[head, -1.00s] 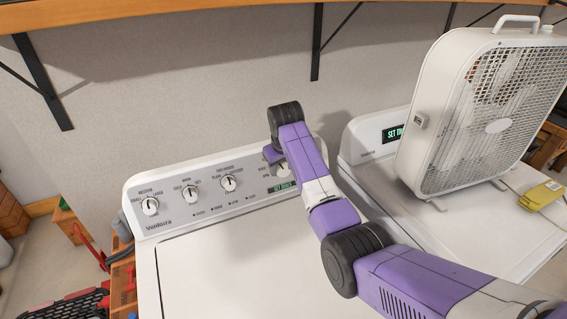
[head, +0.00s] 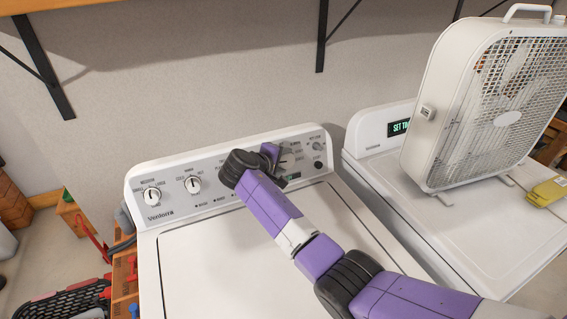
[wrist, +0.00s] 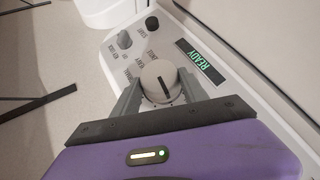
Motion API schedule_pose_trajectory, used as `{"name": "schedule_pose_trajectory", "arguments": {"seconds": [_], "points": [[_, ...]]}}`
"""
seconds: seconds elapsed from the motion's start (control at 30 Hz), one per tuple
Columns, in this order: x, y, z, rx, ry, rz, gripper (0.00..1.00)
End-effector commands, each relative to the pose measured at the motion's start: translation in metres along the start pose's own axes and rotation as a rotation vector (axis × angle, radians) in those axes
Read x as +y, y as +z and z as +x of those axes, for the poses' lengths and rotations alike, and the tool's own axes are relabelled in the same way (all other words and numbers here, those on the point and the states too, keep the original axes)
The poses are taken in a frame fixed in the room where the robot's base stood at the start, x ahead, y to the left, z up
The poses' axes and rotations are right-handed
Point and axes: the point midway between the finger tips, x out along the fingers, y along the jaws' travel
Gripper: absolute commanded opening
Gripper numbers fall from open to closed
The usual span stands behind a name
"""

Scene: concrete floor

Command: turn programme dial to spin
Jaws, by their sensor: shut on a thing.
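The programme dial (wrist: 160,80) is a round light-grey knob with a dark pointer line, on the washer's control panel (wrist: 212,68). My gripper (wrist: 159,90) is shut on it, with one grey finger on each side in the wrist view. Small labels ring the dial, but I cannot read for sure which one the pointer faces. A display (wrist: 201,62) beside the dial reads READY in green. In the head view my gripper (head: 276,156) is at the right part of the washer panel (head: 225,168), and my wrist hides part of the panel.
A smaller grey knob (wrist: 124,39) and a black button (wrist: 152,23) sit near the dial. Two other dials (head: 152,195) are at the panel's left. A box fan (head: 490,105) stands on the neighbouring machine (head: 480,225) at the right.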

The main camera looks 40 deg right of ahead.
Motion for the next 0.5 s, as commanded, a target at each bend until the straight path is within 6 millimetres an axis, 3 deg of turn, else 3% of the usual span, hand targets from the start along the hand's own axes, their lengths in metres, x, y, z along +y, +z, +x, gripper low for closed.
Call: {"name": "schedule_pose_trajectory", "arguments": {"seconds": [0.5], "points": [[-0.0115,0.0002,0.0026,0.004,0.349,-0.301,0.1]]}}
